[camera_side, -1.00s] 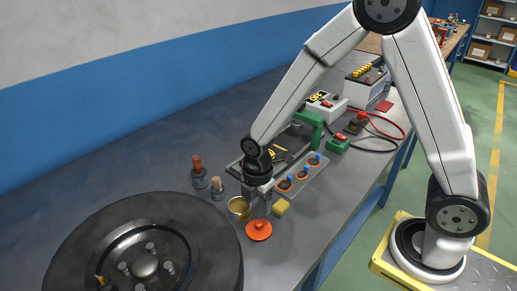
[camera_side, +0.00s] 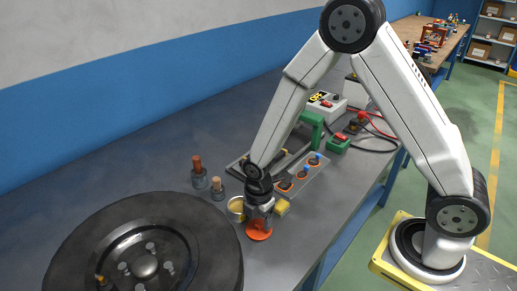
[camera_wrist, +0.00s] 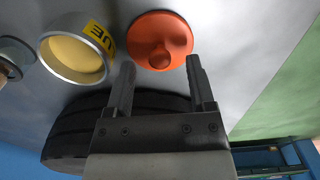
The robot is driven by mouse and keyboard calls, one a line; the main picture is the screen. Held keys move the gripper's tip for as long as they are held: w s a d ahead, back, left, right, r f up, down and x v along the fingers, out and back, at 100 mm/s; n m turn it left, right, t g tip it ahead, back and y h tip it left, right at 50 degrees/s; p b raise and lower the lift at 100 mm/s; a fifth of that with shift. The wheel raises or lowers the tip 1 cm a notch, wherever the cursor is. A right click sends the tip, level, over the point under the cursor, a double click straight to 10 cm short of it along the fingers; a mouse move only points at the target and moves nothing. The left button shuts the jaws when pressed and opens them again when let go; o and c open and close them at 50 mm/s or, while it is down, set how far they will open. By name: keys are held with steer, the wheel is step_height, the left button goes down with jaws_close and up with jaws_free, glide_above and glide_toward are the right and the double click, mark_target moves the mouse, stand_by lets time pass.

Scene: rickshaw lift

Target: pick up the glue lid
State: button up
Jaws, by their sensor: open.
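The glue lid is an orange disc with a raised knob (camera_wrist: 160,42), lying on the grey bench. In the side view the lid (camera_side: 259,233) is partly covered by my gripper (camera_side: 260,218), which is just above it. In the wrist view my gripper (camera_wrist: 160,72) has its two fingers apart, with the lid beyond and between the tips and nothing held. The open glue pot (camera_wrist: 75,50), with a yellow label and yellowish contents, stands to the left of the lid. It also shows in the side view (camera_side: 236,206).
A large tyre (camera_side: 75,232) lies to the left of the lid. A yellow block (camera_side: 283,207) sits close to the right of my gripper. Two small corked bottles (camera_side: 199,180) stand behind the pot. The bench's front edge is to the right; bare bench lies between.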

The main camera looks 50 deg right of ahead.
steer(key=shift+f, duration=0.65)
jaws_close()
